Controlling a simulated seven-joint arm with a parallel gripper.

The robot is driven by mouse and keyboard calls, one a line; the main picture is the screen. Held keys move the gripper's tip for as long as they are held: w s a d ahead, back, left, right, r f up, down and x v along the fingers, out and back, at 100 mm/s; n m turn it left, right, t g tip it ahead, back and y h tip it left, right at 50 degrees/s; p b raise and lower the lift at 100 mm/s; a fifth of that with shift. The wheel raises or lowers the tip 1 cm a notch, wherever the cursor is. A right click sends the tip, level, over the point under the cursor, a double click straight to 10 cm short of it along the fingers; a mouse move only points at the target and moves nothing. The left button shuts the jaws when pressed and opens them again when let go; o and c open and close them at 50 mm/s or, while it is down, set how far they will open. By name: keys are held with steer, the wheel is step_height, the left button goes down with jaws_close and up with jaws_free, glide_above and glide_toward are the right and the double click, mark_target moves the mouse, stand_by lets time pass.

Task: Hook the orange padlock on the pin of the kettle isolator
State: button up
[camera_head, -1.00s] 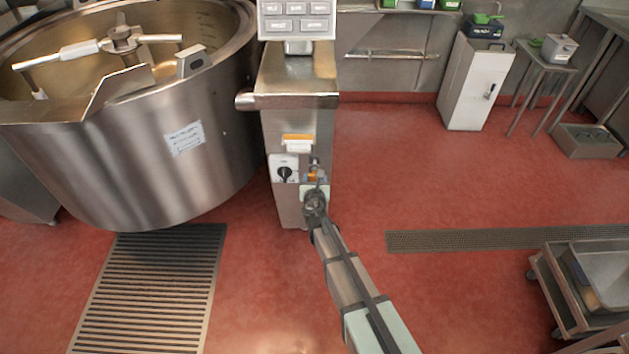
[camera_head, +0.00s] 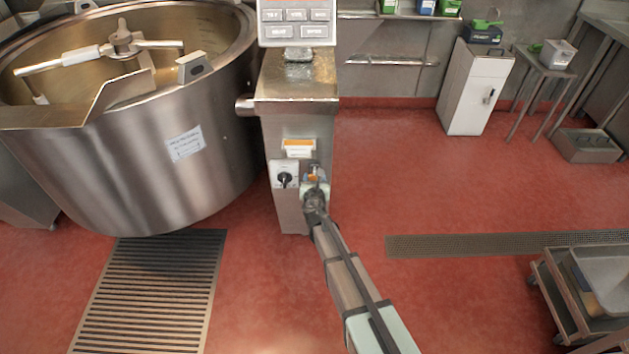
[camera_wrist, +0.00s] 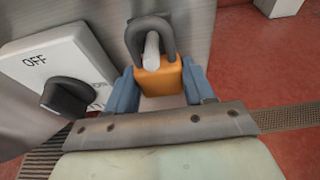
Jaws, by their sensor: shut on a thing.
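The orange padlock (camera_wrist: 160,78) is upright between the blue fingers of my gripper (camera_wrist: 164,88), which is shut on its body. Its dark shackle (camera_wrist: 133,38) points up. A pale, round-ended pin (camera_wrist: 151,46) shows inside the shackle loop in the wrist view; the loop appears to be around it, but the depth is hard to judge. The kettle isolator (camera_wrist: 55,65) is a white plate left of the padlock, with a black knob (camera_wrist: 66,97) and the word OFF. In the head view my gripper (camera_head: 315,180) is at the post front, right of the isolator (camera_head: 284,175).
The steel post (camera_head: 297,110) bears a keypad above and an orange-and-white label holder (camera_head: 298,147). The large steel kettle (camera_head: 150,140) stands to the left. Floor grates (camera_head: 155,290) lie in front. Red floor is clear to the right, with a trolley (camera_head: 590,290) beyond.

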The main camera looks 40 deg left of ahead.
steer(key=shift+w+a+f, duration=0.2)
steer(key=shift+f, duration=0.4)
stand_by(1.1)
steer(key=o, duration=1.5)
steer(key=shift+c, duration=0.2)
steer(key=shift+a, duration=0.1)
steer(key=shift+s, duration=0.15)
steer(key=v, duration=0.7)
steer(key=shift+w, duration=0.2)
